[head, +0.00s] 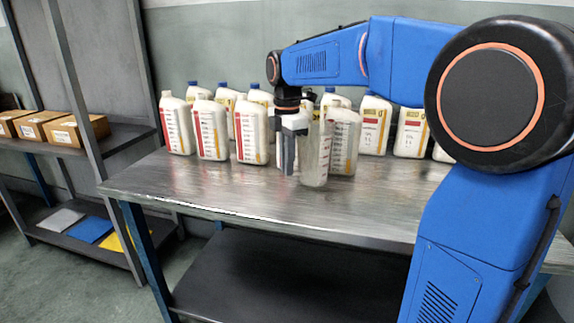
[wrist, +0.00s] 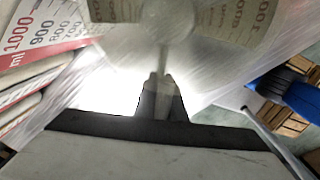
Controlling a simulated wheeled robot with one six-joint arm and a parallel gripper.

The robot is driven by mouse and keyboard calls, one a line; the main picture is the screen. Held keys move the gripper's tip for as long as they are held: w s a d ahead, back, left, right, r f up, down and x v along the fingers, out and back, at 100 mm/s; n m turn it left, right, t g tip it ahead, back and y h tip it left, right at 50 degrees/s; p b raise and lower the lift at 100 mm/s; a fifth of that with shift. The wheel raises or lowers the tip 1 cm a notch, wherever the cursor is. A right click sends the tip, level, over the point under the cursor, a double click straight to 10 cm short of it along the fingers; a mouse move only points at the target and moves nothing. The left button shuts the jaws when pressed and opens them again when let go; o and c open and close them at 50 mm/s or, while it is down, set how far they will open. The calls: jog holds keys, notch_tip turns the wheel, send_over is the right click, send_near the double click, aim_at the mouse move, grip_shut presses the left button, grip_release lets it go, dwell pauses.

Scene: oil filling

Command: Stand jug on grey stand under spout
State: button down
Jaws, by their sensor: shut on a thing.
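The clear measuring jug (head: 315,160) is upright over the metal table, in front of the row of bottles. My gripper (head: 289,165) points down at the jug's left side and is shut on it, seemingly by its handle. In the wrist view my fingertips (wrist: 160,92) are close together below the see-through jug (wrist: 166,22), with its round part at the top. I cannot tell whether the jug's base touches the table. I cannot make out a grey stand or a spout in either view.
Several white bottles with red or yellow labels (head: 211,130) line the back of the table (head: 200,190). The table's front left is bare. A shelf at left holds cardboard boxes (head: 75,132) and coloured flat items (head: 90,229).

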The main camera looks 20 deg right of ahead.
jog(key=shift+f, duration=0.4)
jog(key=c, duration=1.8)
grip_release()
